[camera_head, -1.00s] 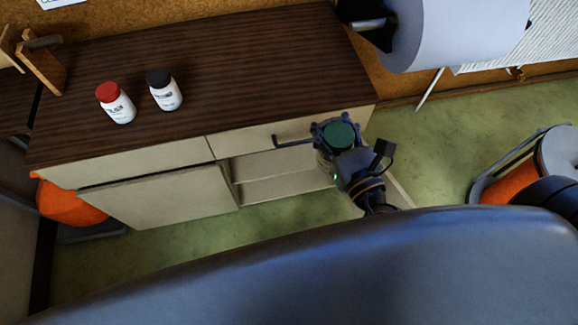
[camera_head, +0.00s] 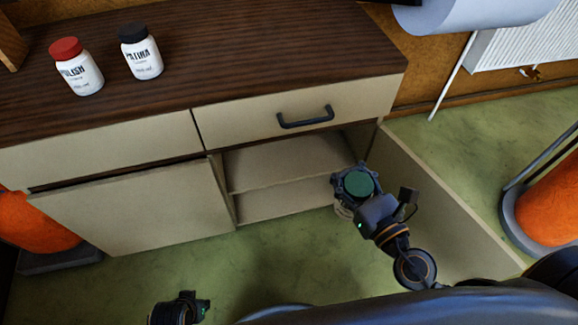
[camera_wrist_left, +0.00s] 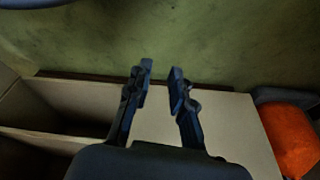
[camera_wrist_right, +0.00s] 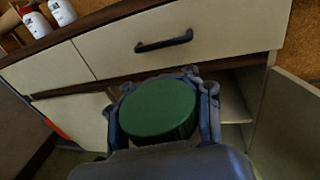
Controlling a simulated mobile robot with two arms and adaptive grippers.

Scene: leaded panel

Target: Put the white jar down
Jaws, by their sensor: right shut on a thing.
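A jar with a green lid (camera_head: 358,184) is held in my right gripper (camera_head: 352,186), which is shut around it. Only a little of its pale body (camera_head: 343,211) shows below the fingers. The lid faces up in the right wrist view (camera_wrist_right: 158,108). The jar hangs in front of the open right compartment of the cabinet, and no surface visibly touches it. My left gripper (camera_wrist_left: 162,75) is open and empty in the left wrist view. Part of its arm shows at the bottom of the head view.
The cabinet's right door (camera_head: 440,205) stands open, showing an inner shelf (camera_head: 290,162). The drawer (camera_head: 250,118) above is shut. A red-lidded bottle (camera_head: 77,68) and a black-lidded bottle (camera_head: 141,52) stand on the dark cabinet top (camera_head: 230,62). An orange object (camera_head: 552,195) is at right.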

